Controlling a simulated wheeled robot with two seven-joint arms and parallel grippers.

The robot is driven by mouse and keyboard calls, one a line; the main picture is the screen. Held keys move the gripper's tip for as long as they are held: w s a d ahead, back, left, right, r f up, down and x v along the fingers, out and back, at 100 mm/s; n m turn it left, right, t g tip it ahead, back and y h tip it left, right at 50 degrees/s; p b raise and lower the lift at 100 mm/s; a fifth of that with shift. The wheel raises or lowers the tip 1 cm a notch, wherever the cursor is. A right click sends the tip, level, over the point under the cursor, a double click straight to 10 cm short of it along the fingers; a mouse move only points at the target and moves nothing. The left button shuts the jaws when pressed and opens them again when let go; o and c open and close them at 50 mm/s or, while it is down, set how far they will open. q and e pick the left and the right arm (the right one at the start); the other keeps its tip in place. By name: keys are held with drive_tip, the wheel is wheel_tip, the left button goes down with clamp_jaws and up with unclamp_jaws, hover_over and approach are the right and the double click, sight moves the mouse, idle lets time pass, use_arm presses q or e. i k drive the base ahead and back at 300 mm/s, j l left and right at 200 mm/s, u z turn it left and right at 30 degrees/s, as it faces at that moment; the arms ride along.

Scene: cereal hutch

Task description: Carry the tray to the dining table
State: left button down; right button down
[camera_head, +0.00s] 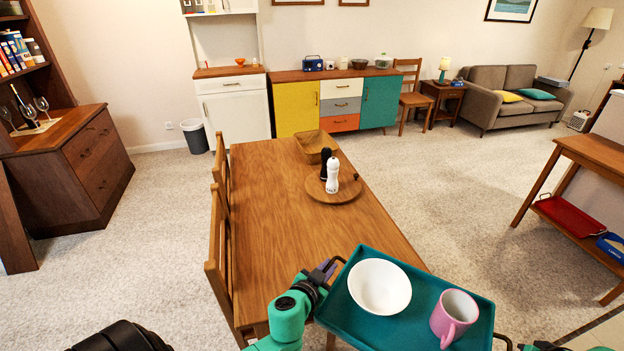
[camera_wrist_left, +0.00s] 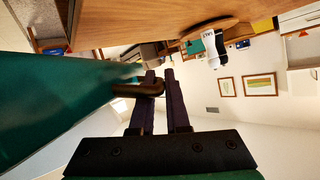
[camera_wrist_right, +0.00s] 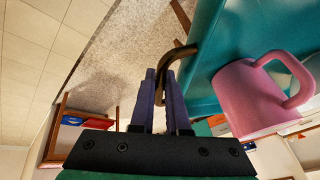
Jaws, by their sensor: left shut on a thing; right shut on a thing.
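The teal tray (camera_head: 440,281) is at the near end of the wooden dining table (camera_head: 280,220); I cannot tell whether it touches the tabletop. A white bowl (camera_head: 379,287) and a pink mug (camera_head: 453,314) stand upright on it. My left gripper (camera_head: 326,270) is shut on the tray's left handle; in the left wrist view the fingers (camera_wrist_left: 160,82) close around the dark handle (camera_wrist_left: 135,90). My right gripper (camera_wrist_right: 161,82) is shut on the other handle (camera_wrist_right: 178,58) in the right wrist view, beside the mug (camera_wrist_right: 248,97). It is mostly cut off in the head view.
A round wooden board (camera_head: 334,188) with a white salt mill (camera_head: 332,174) and a dark mill (camera_head: 325,163), and a wooden basket (camera_head: 316,146), occupy the table's far half. Chairs (camera_head: 219,265) line its left side. The near-left tabletop is bare. A side shelf (camera_head: 590,152) stands right.

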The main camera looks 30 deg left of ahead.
sight(299, 243)
drive_tip(key=i+u, duration=0.35)
drive_tip(key=u, duration=0.15)
drive_tip(key=i+l+u, duration=0.1)
drive_tip(key=i+u, duration=0.35)
drive_tip(key=i+l+u, duration=0.2)
drive_tip(key=u, duration=0.45)
